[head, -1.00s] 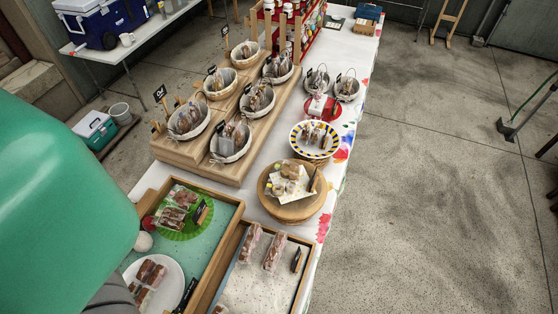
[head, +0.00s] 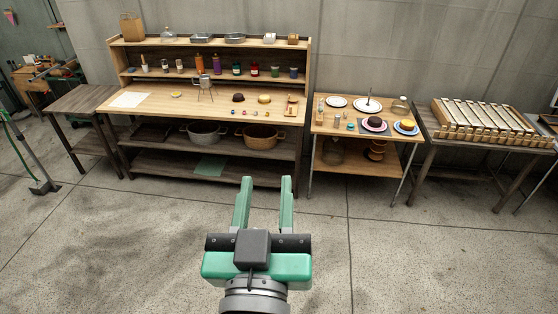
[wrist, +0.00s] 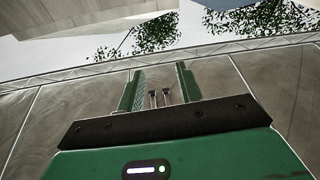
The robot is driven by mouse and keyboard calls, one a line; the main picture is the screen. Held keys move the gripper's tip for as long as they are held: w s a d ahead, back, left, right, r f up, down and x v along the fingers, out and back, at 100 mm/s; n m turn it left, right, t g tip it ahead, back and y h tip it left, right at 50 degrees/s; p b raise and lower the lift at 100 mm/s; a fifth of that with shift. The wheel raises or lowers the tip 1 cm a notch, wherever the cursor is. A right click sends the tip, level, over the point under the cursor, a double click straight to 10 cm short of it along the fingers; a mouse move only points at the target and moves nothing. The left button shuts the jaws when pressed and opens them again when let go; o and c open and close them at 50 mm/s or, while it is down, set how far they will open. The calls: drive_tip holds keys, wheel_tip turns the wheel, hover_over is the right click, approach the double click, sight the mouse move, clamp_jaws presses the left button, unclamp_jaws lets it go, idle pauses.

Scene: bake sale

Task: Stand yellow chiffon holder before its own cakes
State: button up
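My gripper (head: 266,184) points away from me, low in the head view, in front of the workbench. Its two green fingers are apart, with nothing seen between them there. The wrist view also shows the fingers spread (wrist: 159,92). Two small dark-topped shapes show between them there; I cannot tell what these are or how far off. I cannot make out a yellow chiffon holder. A yellow cake (head: 264,98) and a dark cake (head: 239,97) sit on the workbench. Another yellow cake (head: 406,125) sits on a blue plate on the side table. I cannot tell which cakes are chiffon.
The wooden workbench (head: 150,113) has shelves with bottles above and pots below. The side table (head: 345,128) stands to its right, with plates and small jars. A rack of long pale bars (head: 490,118) stands farther right. The concrete floor (head: 400,250) is clear in front.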

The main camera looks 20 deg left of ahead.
drive_tip(key=s+d+r+m+t+h, duration=0.3)
drive_tip(key=d+r, duration=0.6)
drive_tip(key=r, duration=0.6)
drive_tip(key=s+t+h, duration=0.1)
drive_tip(key=s+t, duration=0.1)
drive_tip(key=s, duration=0.1)
drive_tip(key=shift+d, duration=0.2)
